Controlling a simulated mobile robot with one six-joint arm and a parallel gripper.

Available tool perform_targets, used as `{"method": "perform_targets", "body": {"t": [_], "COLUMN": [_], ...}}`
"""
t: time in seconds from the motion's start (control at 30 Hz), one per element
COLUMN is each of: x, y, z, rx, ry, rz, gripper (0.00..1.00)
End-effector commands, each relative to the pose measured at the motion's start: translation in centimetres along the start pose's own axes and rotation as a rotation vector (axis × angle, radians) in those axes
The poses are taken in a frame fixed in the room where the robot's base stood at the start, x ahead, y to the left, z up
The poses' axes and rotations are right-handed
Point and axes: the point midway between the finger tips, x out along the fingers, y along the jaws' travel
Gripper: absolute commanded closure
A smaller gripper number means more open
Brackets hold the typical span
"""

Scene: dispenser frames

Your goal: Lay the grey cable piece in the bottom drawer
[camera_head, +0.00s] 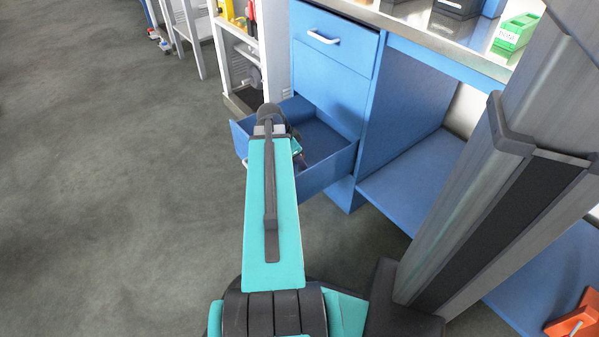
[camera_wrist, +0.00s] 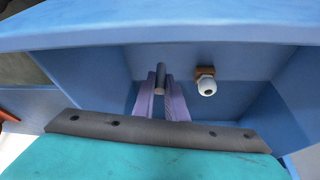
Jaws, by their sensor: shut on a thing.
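The bottom drawer (camera_head: 332,172) is pulled out of the blue cabinet and open at the top. My arm reaches over it and hides much of its inside in the head view. In the wrist view my gripper (camera_wrist: 161,84) is shut on the grey cable piece (camera_wrist: 160,75), a short dark grey rod whose end shows between the fingertips. The drawer's blue walls (camera_wrist: 230,35) surround the fingers in this view. I cannot tell whether the cable piece touches the drawer floor.
A small fitting with a white cap and a brown base (camera_wrist: 206,84) lies in the drawer, right of my fingers. A closed upper drawer (camera_head: 330,40) is above. A worktop with a green bin (camera_head: 514,33) is at the upper right. Open floor lies left.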

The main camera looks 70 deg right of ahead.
Motion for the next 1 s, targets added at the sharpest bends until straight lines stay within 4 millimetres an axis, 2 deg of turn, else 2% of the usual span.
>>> {"method": "perform_targets", "body": {"t": [0.43,0.97,1.0], "x": [4.4,4.9,4.8], "y": [0.0,0.0,0.0], "z": [1.8,2.0,2.0], "rx": [0.0,0.0,0.0], "ry": [0.0,0.0,0.0], "rz": [0.001,0.001,0.001], "gripper": [1.0,1.0,0.81]}}
